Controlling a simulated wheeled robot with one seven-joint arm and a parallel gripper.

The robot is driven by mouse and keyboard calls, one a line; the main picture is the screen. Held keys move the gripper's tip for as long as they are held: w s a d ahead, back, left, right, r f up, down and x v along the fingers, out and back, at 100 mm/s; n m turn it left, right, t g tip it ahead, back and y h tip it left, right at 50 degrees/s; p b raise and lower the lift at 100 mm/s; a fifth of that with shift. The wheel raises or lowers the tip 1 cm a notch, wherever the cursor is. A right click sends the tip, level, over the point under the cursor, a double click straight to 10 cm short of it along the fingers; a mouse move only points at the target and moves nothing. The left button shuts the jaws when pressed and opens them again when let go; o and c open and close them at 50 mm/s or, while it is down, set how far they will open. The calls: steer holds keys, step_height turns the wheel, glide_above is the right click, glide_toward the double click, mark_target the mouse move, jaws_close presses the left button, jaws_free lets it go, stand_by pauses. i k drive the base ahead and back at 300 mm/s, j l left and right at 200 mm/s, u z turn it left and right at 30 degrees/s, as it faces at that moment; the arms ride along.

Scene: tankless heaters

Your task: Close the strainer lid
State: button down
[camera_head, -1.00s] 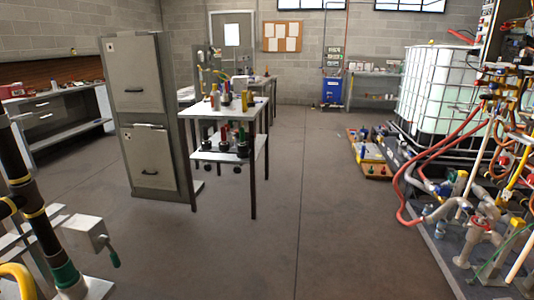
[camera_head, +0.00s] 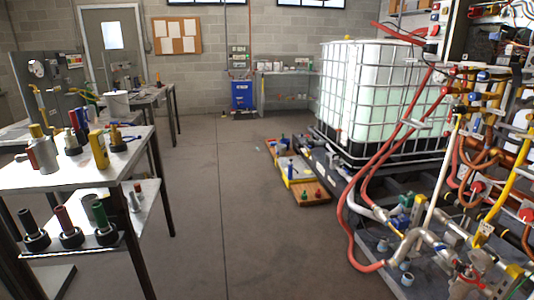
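I cannot make out a strainer or its lid in this view. Pipework with valves and fittings (camera_head: 478,155) crowds the right side, with red, copper, yellow and white pipes. Grey pipe fittings (camera_head: 430,245) sit low at the lower right, near the floor. Many parts there overlap, so a lid cannot be told apart. My gripper is not in view.
A two-tier workbench (camera_head: 75,178) with bottles and tools stands close on the left. A caged white tank (camera_head: 385,95) stands at right, with a red hose (camera_head: 352,225) before it. The middle floor is clear.

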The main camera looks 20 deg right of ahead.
mark_target(485, 257)
steer(key=i+z, duration=0.15)
steer(key=i, duration=0.6)
steer(key=i+j+z, duration=0.2)
steer(key=i, duration=0.55)
steer(key=i+z, duration=0.25)
steer(key=z, duration=0.15)
steer(key=i+z, duration=0.55)
steer(key=z, duration=0.25)
steer(key=i+z, duration=0.25)
steer(key=z, duration=0.25)
steer(key=i+j+z, duration=0.1)
steer(key=i+z, duration=0.15)
steer(key=z, duration=0.25)
